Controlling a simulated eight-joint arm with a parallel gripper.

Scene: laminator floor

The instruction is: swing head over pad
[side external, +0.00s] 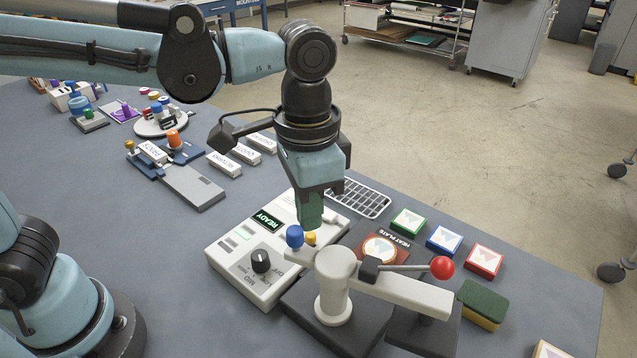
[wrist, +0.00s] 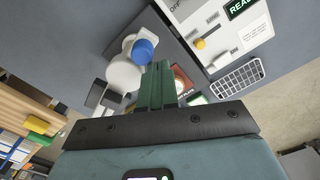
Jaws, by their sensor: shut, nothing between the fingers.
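The press has a pale swing arm (side external: 400,290) on an upright post (side external: 333,288). A blue knob (side external: 295,236) is at one end, and a lever with a red ball (side external: 442,267) stands over the other. A dark block (side external: 425,330) sits under the arm's right end. The red-brown pad (side external: 364,254), labelled HEAT PLATE, bears a pale round-marked piece and lies behind the arm, clear of the block. My gripper (side external: 310,222) points down with green fingers shut and empty, just behind the blue knob. In the wrist view, the fingers (wrist: 155,80) appear beside the knob (wrist: 143,51); contact cannot be told.
A control box (side external: 225,262) with a lit READY display and black dial stands left of the press. Green, blue and red framed tiles (side external: 443,240), a wire rack (side external: 365,198) and a green-yellow sponge (side external: 481,304) lie nearby. Other fixtures stand at the far left.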

